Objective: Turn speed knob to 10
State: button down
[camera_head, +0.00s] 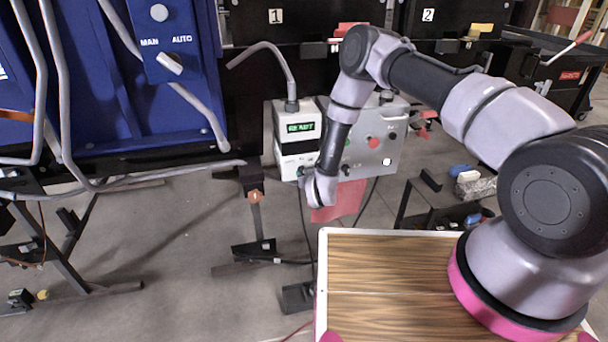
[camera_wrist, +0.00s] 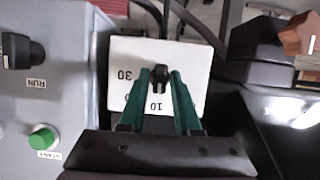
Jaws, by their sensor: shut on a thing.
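The black speed knob (camera_wrist: 159,72) shows in the wrist view on a white panel (camera_wrist: 125,54) with printed numbers. I can read 30 at the left and 10 below the knob, both upside down in this view. My gripper (camera_wrist: 160,78) has its green fingers closed on the knob, one on each side. Part of the dial's markings is hidden behind the fingers. In the head view, my gripper reaches the lower part of the white box with a green display (camera_head: 300,128). The knob itself is hidden there by my arm.
A grey control box (camera_head: 372,155) with a red button stands right beside the white box. In the wrist view it shows a black RUN switch (camera_wrist: 22,54) and a green START button (camera_wrist: 43,138). An orange knob (camera_wrist: 300,35) is at the right.

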jog(key=c, duration=0.8)
grip_release()
jog(key=shift+s, duration=0.1)
jog(key=v, duration=1)
jog(key=shift+s+r, duration=0.2)
jog(key=shift+s, duration=0.1)
jog(key=shift+w, duration=0.1)
